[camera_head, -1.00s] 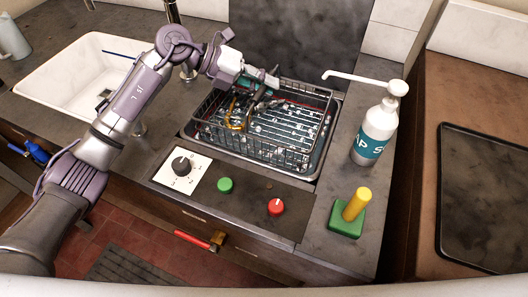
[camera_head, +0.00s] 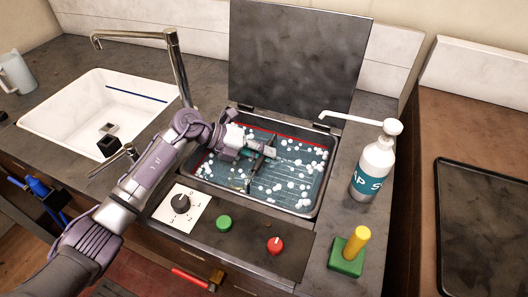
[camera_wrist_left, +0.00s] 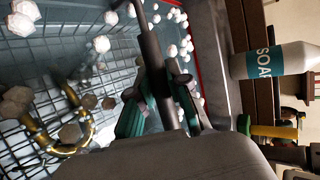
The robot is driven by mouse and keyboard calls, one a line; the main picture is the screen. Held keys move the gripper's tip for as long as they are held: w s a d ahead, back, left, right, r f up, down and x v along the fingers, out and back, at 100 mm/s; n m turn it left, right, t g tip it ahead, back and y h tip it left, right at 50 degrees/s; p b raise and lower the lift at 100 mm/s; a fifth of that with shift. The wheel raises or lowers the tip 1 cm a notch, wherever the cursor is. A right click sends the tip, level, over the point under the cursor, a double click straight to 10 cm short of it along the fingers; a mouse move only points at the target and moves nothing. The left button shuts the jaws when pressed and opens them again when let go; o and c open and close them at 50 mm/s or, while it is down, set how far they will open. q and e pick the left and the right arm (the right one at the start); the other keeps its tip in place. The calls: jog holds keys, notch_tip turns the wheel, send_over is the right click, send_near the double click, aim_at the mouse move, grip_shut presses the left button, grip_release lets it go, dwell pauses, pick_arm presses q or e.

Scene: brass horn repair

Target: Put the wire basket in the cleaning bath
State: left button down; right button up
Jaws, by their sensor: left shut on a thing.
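The wire basket sits low in the cleaning bath (camera_head: 323,185), its wires mostly under the bluish liquid in the head view. In the left wrist view, the wire basket (camera_wrist_left: 75,52) shows as a grid with curved brass tubing (camera_wrist_left: 78,138) in it. My left gripper (camera_head: 262,152) reaches over the bath from the left. It is shut on the basket's dark handle bar (camera_wrist_left: 153,58), which runs between the teal-padded fingers. White foam balls float around the basket and hide parts of it. My right gripper is not in view.
The bath's dark lid (camera_head: 297,60) stands open behind. A soap bottle (camera_head: 373,170) is close on the right, with a yellow-green stamp-like object (camera_head: 350,250) in front. A knob (camera_head: 180,203), green button (camera_head: 224,223) and red dial (camera_head: 275,245) line the front. A sink (camera_head: 90,110) is left.

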pick_arm(q)
jog(key=c, duration=1.1)
grip_release()
jog(key=p+v, duration=0.4)
jog(key=v, duration=0.8)
